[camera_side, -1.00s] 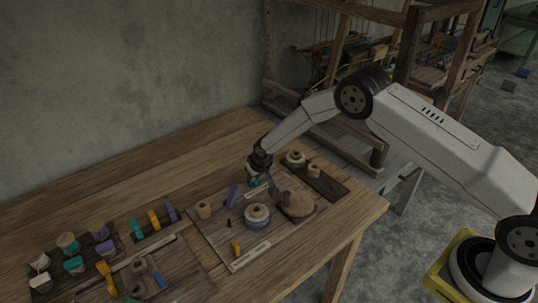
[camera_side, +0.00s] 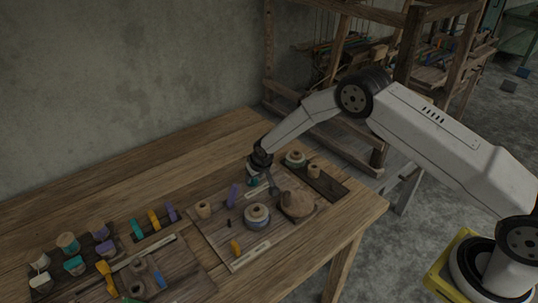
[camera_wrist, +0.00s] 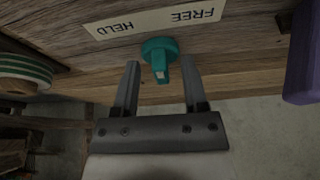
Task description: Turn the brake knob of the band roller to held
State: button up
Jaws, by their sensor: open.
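The teal brake knob (camera_wrist: 160,48) shows in the wrist view, mounted on a wooden board below a pale label strip (camera_wrist: 155,20). The strip reads HELD on the left and FREE on the right, upside down. A pale-tipped bar on the knob points down the picture, slightly to the right. My gripper (camera_wrist: 161,66) is open, with one finger on each side of the knob's bar, apart from it. In the side view my gripper (camera_side: 264,181) is low over the board, and the teal knob (camera_side: 253,182) shows beside its fingers.
A round spool (camera_side: 257,214) and a brown domed piece (camera_side: 297,203) stand close by on the board (camera_side: 222,236). A purple piece (camera_side: 233,195) stands to the left; a purple block (camera_wrist: 302,55) also shows at the wrist view's right edge. A green-striped roll (camera_wrist: 25,70) is at its left.

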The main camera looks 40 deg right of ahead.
jog(key=shift+r, duration=0.15)
jog(key=v, duration=0.7)
jog(key=shift+r, duration=0.25)
jog(key=shift+s, duration=0.1)
jog(key=shift+w, duration=0.65)
jog(key=shift+w+f, duration=0.1)
jog(key=shift+f, duration=0.1)
jog(key=shift+x, duration=3.75)
jog(key=shift+c, duration=0.2)
grip_shut()
